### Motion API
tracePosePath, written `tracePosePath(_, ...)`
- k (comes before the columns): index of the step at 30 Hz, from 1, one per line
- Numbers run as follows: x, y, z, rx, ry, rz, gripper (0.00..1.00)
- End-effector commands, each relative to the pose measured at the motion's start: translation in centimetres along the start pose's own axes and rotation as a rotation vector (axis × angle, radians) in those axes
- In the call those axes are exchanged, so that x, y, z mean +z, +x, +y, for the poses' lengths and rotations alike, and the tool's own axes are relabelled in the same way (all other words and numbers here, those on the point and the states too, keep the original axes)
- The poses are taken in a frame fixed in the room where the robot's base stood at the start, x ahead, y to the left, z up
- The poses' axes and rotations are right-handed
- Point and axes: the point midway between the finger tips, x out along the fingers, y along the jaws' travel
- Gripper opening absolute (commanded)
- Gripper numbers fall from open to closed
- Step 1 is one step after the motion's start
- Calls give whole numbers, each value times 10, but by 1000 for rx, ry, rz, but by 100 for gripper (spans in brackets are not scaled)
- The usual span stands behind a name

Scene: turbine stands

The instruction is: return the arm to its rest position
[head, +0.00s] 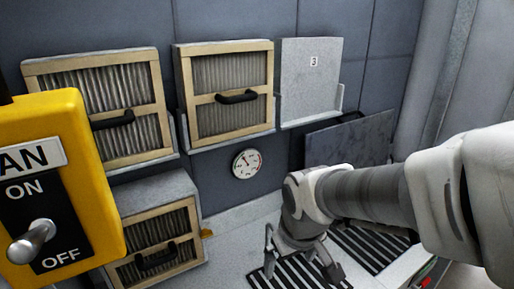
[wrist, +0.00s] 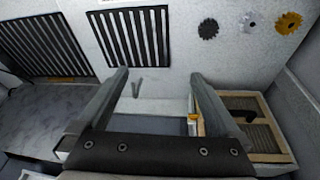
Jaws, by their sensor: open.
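My arm (head: 375,196) reaches in from the right in the head view, its wrist bent down. My gripper (head: 298,268) hangs above the light surface with the striped black grilles, its fingers apart. In the wrist view both fingers of my gripper (wrist: 158,82) are spread wide with nothing between them. The fingertips are near the lower edge of a black grille (wrist: 133,38); whether they touch anything is hard to tell, but they look clear.
Framed filters (head: 225,135) hang on the dark wall, and another (head: 155,240) sits low at left. A yellow FAN switch box (head: 88,130) stands close at left. A gauge (head: 246,163), a grey panel marked 3 (head: 310,80) and a dark leaning plate (head: 350,138) are behind.

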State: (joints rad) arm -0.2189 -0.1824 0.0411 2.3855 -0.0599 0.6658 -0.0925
Motion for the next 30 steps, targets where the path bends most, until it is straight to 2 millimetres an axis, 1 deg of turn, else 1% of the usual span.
tracePosePath(1,4,-13,7,9,34,22,100)
tracePosePath(6,23,-48,24,30,140,75,100)
tracePosePath(12,50,-83,37,51,260,139,100)
tracePosePath(15,63,-96,41,58,312,168,100)
tracePosePath(18,73,-106,43,64,350,189,100)
tracePosePath(21,80,-111,43,67,374,201,100)
tracePosePath(24,83,-113,43,69,386,207,100)
tracePosePath(30,84,-114,43,68,389,208,100)
